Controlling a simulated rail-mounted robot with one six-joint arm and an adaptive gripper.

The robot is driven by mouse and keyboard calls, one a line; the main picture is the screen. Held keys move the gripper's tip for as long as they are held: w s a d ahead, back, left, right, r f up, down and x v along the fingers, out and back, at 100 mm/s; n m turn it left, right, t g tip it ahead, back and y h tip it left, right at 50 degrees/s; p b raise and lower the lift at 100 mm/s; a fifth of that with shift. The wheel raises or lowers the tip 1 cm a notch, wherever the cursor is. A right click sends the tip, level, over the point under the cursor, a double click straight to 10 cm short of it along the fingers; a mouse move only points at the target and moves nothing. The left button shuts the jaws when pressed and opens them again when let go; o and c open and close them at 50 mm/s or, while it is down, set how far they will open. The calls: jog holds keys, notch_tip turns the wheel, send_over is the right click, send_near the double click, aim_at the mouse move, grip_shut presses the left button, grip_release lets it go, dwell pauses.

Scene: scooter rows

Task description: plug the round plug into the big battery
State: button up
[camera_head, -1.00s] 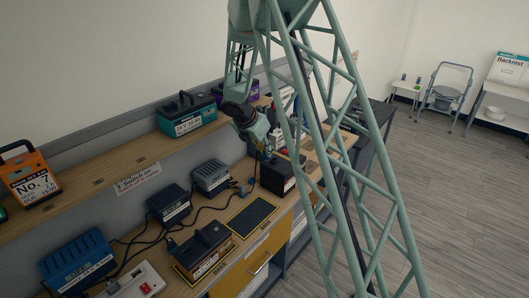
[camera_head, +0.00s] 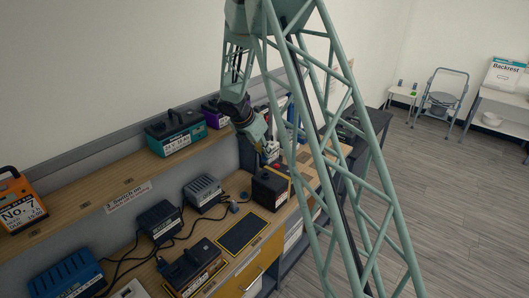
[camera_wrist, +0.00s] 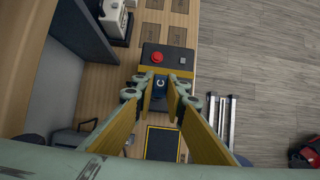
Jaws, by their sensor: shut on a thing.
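My gripper (camera_head: 269,148) is above the bench, over the side of a black box-shaped battery (camera_head: 270,190). In the wrist view its fingers (camera_wrist: 160,90) close on a dark blue piece (camera_wrist: 160,84) marked with a white C. It looks plug-like, but its round end and any socket are hidden. Beyond it lies a dark top (camera_wrist: 168,58) with a red and a grey knob and a yellow band. Another black battery with a handle (camera_head: 192,268) stands nearer on the bench. I cannot tell by size which battery is the big one.
A yellow-edged dark mat (camera_head: 243,232) lies empty beside the black battery. Chargers (camera_head: 203,192) (camera_head: 160,222) with loose cables stand behind it. A blue unit (camera_head: 72,275) is at lower left. Teal (camera_head: 175,132) and orange (camera_head: 20,205) batteries stand on the shelf.

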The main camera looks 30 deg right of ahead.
jog(key=shift+f, duration=0.2)
jog(key=shift+f+b, duration=2.7)
jog(key=shift+f, duration=0.55)
jog(key=shift+f+b, duration=0.7)
jog(key=shift+f, duration=0.35)
dwell(1.1)
jog(key=o, duration=0.9)
jog(key=shift+o, duration=0.2)
jog(key=shift+r, duration=0.1)
jog(key=v, duration=1.2)
jog(key=shift+d, duration=0.1)
